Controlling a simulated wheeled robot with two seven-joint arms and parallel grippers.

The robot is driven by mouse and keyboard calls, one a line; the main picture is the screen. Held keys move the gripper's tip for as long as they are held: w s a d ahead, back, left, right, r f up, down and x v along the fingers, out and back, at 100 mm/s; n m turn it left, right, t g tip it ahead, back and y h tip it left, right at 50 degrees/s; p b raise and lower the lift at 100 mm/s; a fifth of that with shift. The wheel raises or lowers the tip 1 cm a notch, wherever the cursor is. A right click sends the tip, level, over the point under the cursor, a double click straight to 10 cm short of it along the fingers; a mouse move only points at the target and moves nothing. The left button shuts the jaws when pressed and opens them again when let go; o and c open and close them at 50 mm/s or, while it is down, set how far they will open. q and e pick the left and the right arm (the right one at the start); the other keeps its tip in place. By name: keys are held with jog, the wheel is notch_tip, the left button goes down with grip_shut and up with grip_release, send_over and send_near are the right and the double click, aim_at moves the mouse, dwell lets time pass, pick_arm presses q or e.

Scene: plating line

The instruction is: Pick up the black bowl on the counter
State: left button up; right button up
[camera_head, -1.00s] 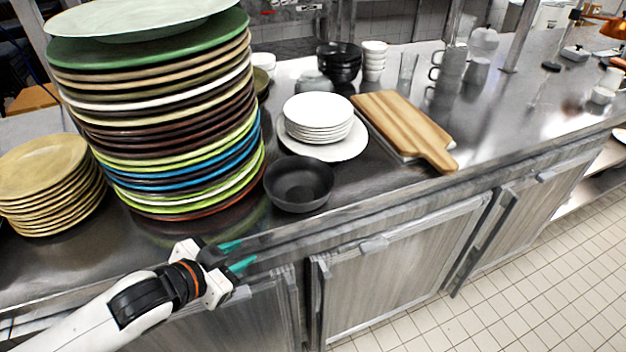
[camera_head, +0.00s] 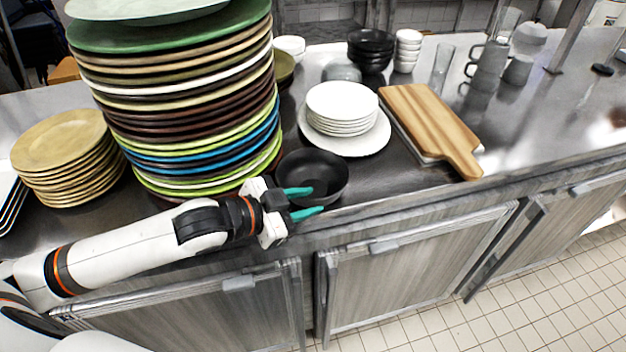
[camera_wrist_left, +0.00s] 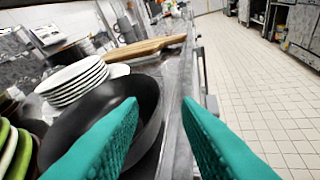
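The black bowl (camera_head: 318,168) stands upright on the steel counter, near its front edge, between the tall plate stack and the white plates. My left gripper (camera_head: 308,200) is at the bowl's near side, its teal fingers spread apart and overlapping the bowl in the head view. In the left wrist view the open fingers (camera_wrist_left: 160,125) show with nothing between them that is clearly held. The bowl (camera_wrist_left: 150,97) lies just ahead, mostly behind the left finger; I cannot tell whether a finger touches it. My right gripper is not in view.
A tall stack of coloured plates (camera_head: 195,130) stands just left of the bowl. White plates (camera_head: 345,105) are right behind it, and a wooden cutting board (camera_head: 430,120) lies to the right. Yellow plates (camera_head: 65,155) stand far left. Cabinet fronts (camera_head: 420,260) drop below the counter edge.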

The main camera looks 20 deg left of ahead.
aim_at(324, 198)
pick_arm(q)
jog(key=shift+p+x, duration=0.55)
jog(key=shift+x, duration=2.15)
jog(key=shift+a, duration=0.15)
grip_shut()
